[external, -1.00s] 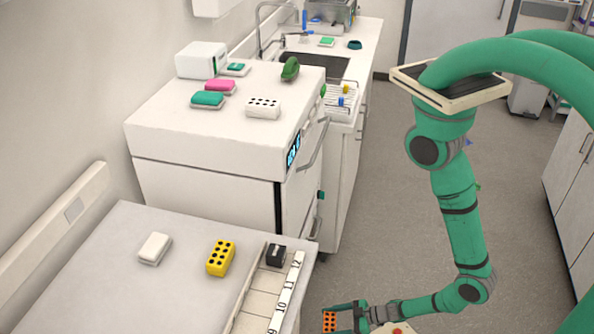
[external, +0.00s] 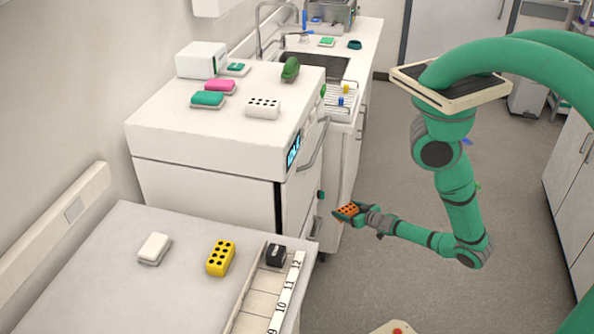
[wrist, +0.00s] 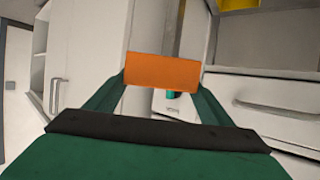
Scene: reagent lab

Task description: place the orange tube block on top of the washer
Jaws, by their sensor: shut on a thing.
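The orange tube block (external: 347,210) has dark holes and is held between the fingers of my gripper (external: 345,212). The gripper is shut on it, in front of the washer's side and below its top. In the wrist view the orange block (wrist: 162,72) spans the gap between the two green fingers. The washer (external: 215,140) is the big white cabinet with a blue display. Its top holds a white tube block (external: 263,107), a pink item (external: 220,87), teal items (external: 208,99), a green object (external: 290,68) and a white box (external: 201,60).
The near table (external: 120,230) carries a yellow tube block (external: 221,258), a white block (external: 155,248), a black block (external: 276,254) and a numbered rack (external: 287,296). The sink counter (external: 367,50) lies behind the washer. The washer's front top has bare room.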

